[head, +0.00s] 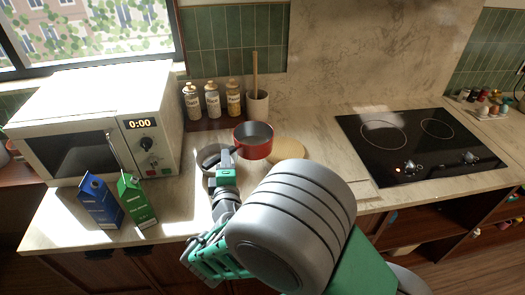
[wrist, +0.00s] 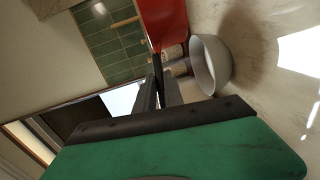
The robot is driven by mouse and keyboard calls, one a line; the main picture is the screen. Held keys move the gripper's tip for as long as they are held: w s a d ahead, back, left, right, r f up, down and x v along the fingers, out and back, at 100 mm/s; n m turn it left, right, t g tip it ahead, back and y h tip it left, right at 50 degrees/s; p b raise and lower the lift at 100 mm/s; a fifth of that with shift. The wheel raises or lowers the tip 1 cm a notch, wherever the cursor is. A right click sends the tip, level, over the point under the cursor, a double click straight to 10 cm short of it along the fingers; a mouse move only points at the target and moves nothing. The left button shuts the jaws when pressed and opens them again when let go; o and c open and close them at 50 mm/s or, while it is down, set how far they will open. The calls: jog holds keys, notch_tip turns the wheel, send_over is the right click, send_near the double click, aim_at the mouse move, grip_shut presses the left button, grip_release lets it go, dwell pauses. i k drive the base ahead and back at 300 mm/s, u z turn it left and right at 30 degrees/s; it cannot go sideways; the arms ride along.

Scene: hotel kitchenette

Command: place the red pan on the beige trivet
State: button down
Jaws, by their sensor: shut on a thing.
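The red pan (head: 252,150) is near the middle of the counter in the head view, upright, with a dark inside. Part of its red side fills the top of the wrist view (wrist: 165,22). My gripper (head: 226,160) is shut on the pan's handle, left of the pan body; its dark fingers also show in the wrist view (wrist: 159,82). The beige trivet (head: 289,148) lies on the counter just right of the pan. My arm hides its near part. The pan overlaps its left edge in the picture; the gap in height is unclear.
A grey bowl (head: 206,155) stands close left of my gripper. Bottles (head: 212,101) and a utensil crock (head: 258,106) stand behind the pan. Blue (head: 100,203) and green (head: 135,198) cartons stand before the microwave (head: 95,125). A black cooktop (head: 415,145) is at right.

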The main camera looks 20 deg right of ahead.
aim_at(271, 159)
jog(key=k, duration=0.5)
jog(key=u, duration=3.5)
jog(key=k, duration=1.4)
jog(key=z, duration=0.85)
jog(key=i, duration=0.5)
